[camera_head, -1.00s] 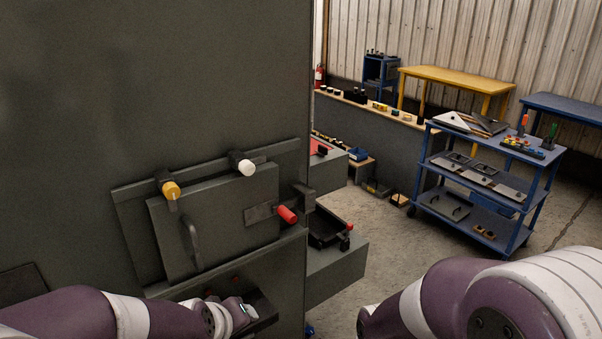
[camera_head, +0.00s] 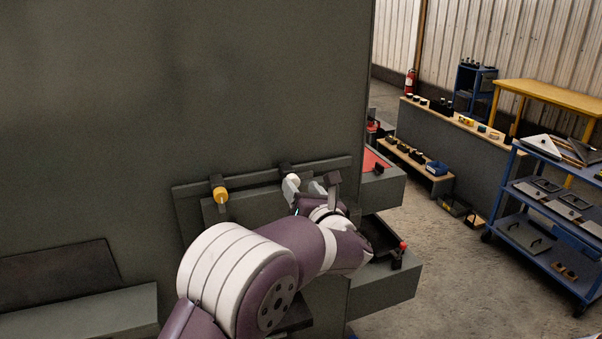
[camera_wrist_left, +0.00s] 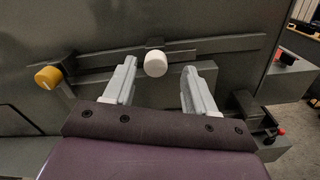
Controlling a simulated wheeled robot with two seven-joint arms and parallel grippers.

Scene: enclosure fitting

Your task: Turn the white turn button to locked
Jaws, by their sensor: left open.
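The white turn button (camera_wrist_left: 155,63) is on the upper rail of the dark green enclosure (camera_head: 150,110). In the left wrist view it shows between and just beyond the fingertips of my left gripper (camera_wrist_left: 158,75). The fingers are open and apart from each other, one on each side of it; I cannot tell contact. In the head view the white button (camera_head: 292,179) is partly hidden by my left gripper (camera_head: 305,187). A yellow turn button (camera_head: 220,194) is left of it on the same rail and also shows in the wrist view (camera_wrist_left: 48,77). My arm hides most of the panel door. My right gripper is not in view.
A grey ledge (camera_head: 90,312) juts out at lower left. Open drawers with a red-knobbed part (camera_head: 403,246) stick out to the right of the enclosure. A blue cart (camera_head: 540,215) stands further right on clear concrete floor.

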